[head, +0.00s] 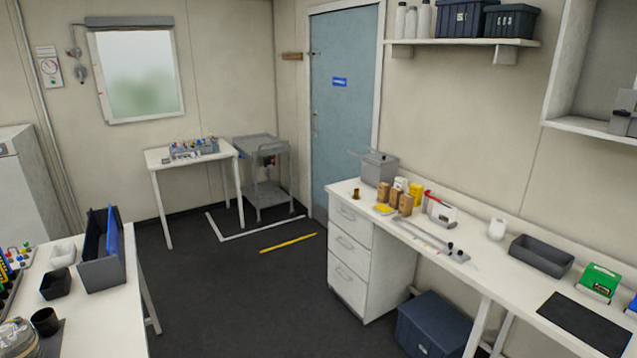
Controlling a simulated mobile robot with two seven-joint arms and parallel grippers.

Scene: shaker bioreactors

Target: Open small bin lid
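No thing in view is plainly marked as the small bin, and I cannot tell which one it is. A grey box (380,170) with a flat top stands at the far end of the right counter. A dark blue bin (435,325) sits on the floor under that counter, with its top closed. A small black open container (56,284) stands on the left table, and I see no lid on it. Neither of my grippers shows in this view.
The right counter (480,262) holds bottles, boxes and a grey tray (541,256). The left table (112,315) carries a blue-grey holder (101,262). A grey cart (268,190) stands by the blue door (343,100).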

